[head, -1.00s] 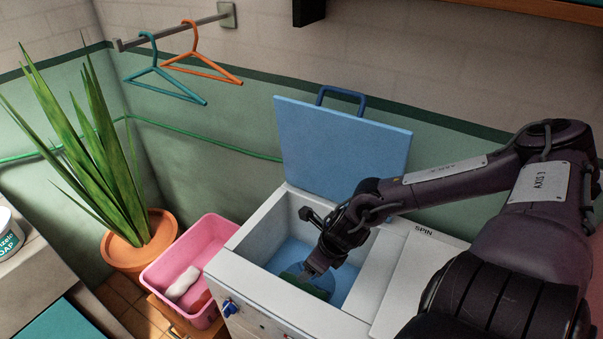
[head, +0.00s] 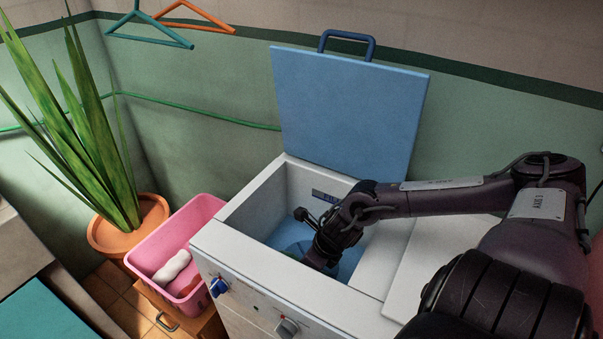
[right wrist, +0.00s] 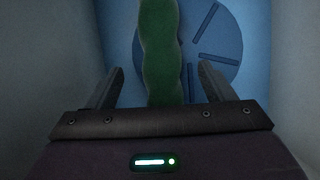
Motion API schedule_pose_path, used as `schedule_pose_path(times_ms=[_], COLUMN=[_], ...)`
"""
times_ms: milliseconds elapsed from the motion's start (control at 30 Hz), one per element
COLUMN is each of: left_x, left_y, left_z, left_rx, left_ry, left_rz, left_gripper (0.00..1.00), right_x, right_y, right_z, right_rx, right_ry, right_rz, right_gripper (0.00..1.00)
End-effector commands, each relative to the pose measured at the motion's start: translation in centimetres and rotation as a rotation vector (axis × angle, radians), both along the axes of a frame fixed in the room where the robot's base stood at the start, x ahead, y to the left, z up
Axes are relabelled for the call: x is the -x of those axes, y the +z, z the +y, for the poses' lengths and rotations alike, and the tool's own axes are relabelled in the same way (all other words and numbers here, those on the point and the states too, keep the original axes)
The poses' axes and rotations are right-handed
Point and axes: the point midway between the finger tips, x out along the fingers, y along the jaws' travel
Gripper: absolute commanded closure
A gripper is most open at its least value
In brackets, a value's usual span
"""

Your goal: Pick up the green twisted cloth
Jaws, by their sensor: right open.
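The green twisted cloth (right wrist: 160,50) lies in the blue-floored tub of the washing machine, over the round ribbed disc. In the right wrist view it runs from the top edge down between the two fingers of my right gripper (right wrist: 160,85). The fingers are apart, one on each side of the cloth, with a gap on both sides. My left gripper is not in view.
The tub's blue lid (head: 348,110) stands open at the back. White tub walls close in around my right gripper. A pink basin (head: 205,212) with a white item stands left of the machine, near a potted plant (head: 130,235). Hangers (head: 150,35) hang on the wall.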

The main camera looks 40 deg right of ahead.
Motion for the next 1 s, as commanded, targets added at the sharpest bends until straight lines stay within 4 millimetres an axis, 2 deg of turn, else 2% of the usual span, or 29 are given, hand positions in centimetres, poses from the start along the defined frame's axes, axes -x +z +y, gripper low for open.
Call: schedule_pose_path(times_ms=[333,667,767,1000], left_x=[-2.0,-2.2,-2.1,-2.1], left_y=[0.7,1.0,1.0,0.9], left_z=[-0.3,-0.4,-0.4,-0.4], left_rx=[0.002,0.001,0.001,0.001], left_ry=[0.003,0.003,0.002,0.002], left_rz=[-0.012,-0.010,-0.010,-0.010], left_gripper=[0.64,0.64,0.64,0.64], right_x=[-1.7,-1.9,-1.9,-1.9], right_y=[-3.7,-4.3,-4.3,-4.2], right_z=[0.3,0.3,0.3,0.3], right_rx=[-0.004,0.000,0.000,-0.001], right_ry=[-0.003,0.001,0.001,0.000], right_rz=[-0.001,0.001,0.001,0.001], right_gripper=[0.25,0.25,0.35,0.66])
